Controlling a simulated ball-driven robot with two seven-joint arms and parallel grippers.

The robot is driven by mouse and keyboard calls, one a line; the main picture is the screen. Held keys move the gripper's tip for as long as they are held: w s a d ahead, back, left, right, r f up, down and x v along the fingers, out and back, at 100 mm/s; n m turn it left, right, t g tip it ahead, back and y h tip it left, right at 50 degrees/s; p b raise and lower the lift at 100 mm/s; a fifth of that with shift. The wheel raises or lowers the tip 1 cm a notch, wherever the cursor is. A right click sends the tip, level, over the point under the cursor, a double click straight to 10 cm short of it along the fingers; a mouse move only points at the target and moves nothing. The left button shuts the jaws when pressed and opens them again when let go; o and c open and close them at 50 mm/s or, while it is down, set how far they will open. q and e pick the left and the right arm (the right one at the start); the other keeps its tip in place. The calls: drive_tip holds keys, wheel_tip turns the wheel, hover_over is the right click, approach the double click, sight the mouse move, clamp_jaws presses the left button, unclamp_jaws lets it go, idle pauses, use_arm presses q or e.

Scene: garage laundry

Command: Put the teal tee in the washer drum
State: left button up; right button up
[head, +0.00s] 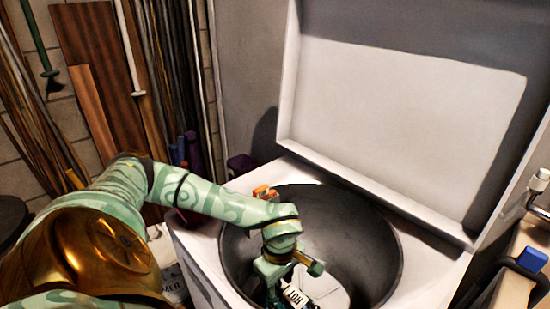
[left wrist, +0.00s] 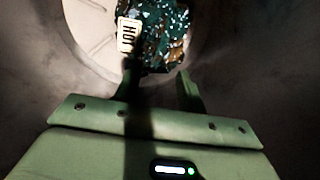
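The washer drum (head: 372,255) is a dark metal tub under a raised white lid. My left gripper (head: 283,283) reaches down inside it. In the left wrist view the left gripper (left wrist: 158,78) has its two fingers apart with nothing between them. Beyond the fingertips lies the teal tee (left wrist: 168,35), a crumpled dark teal cloth with pale flecks and a white "HOT" print, on the pale drum floor. In the head view only a bit of the tee with its print (head: 293,296) shows beside the gripper; the rest is hidden or cut off. My right gripper is not in view.
The washer's open lid (head: 410,110) stands up behind the drum. A small orange object (head: 263,192) is by the drum's left rim. At the right, a wooden ledge (head: 520,265) holds a blue item (head: 531,260). Boards and poles (head: 95,55) lean at the back left.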

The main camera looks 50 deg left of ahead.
use_arm(q)
drive_tip(key=shift+r+p, duration=0.55)
drive_tip(key=shift+r, duration=1.75)
